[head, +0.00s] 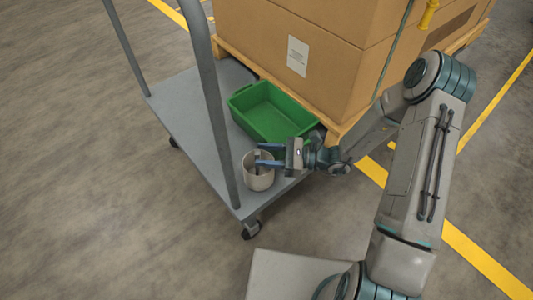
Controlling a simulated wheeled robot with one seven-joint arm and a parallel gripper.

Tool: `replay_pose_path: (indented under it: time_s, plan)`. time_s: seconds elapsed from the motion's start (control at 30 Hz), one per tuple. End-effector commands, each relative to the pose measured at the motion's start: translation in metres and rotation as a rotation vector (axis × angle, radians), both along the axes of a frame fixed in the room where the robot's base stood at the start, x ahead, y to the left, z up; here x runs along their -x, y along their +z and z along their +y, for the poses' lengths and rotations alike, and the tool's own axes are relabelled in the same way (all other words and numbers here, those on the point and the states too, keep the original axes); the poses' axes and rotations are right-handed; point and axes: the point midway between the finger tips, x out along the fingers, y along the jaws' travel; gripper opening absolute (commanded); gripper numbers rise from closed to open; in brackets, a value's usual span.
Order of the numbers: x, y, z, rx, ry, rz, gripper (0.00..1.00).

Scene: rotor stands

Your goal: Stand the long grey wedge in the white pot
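The white pot (260,183) stands upright on the grey cart deck, in front of the green bin. My gripper (258,155) reaches in from the right with its two blue fingers over the pot's mouth. The fingers are apart, with a visible gap between them. A narrow dark grey piece (257,168), which looks like the long grey wedge, shows upright inside the pot by the fingertips. Its lower part is hidden by the pot wall. It is too small to tell whether a finger touches it.
A green bin (262,125) sits on the cart (200,95) behind the pot. The cart's grey upright post (220,120) stands just left of the pot. Large cardboard boxes (300,50) on a wooden pallet are close behind. The floor at left is clear.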

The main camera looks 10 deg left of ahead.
Motion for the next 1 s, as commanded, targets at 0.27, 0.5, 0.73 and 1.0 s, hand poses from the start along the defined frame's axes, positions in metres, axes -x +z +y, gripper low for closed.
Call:
replay_pose_path:
  time_s: [0.27, 0.5, 0.73, 1.0]
  plan:
    - [0.000, 0.000, -0.001, 0.001, -0.001, 0.000, 0.43]
    - [-0.003, 0.002, -0.033, 0.001, -0.005, 0.000, 0.43]
    - [-0.007, 0.002, -0.087, 0.001, -0.005, 0.001, 0.43]
    - [-0.011, 0.001, -0.129, 0.001, -0.003, 0.000, 0.43]
